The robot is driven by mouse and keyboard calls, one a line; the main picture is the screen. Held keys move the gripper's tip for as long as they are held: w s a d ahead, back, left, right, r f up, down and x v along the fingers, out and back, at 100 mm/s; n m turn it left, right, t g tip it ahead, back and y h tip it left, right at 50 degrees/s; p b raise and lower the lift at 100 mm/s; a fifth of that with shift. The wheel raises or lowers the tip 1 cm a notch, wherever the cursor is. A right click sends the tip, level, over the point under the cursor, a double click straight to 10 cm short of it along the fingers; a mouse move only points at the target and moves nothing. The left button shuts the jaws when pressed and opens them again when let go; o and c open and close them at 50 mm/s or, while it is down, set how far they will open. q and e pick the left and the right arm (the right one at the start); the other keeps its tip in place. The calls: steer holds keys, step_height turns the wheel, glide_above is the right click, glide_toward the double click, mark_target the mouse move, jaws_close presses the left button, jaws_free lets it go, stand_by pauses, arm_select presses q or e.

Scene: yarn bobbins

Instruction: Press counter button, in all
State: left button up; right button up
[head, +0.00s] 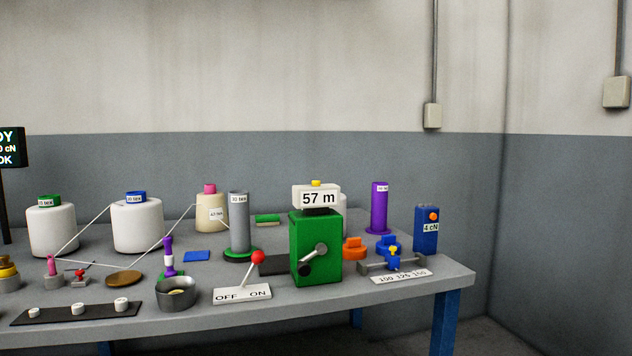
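The counter is a green box (316,248) with a crank on its front, standing on the table right of centre in the head view. A white display (317,197) on top of it reads "57 m". A small yellow button (316,183) shows at the top edge of the display; whether it is pressed in cannot be told. Nothing touches the button. Neither of my grippers is in view.
On the grey table (385,309), a red-knobbed lever (257,257) stands just left of the counter. A grey cylinder (239,222) stands behind the lever. Orange and blue parts, a purple spool (380,207) and a blue box (426,230) are on the right. White bobbins (137,227) with yarn stand left.

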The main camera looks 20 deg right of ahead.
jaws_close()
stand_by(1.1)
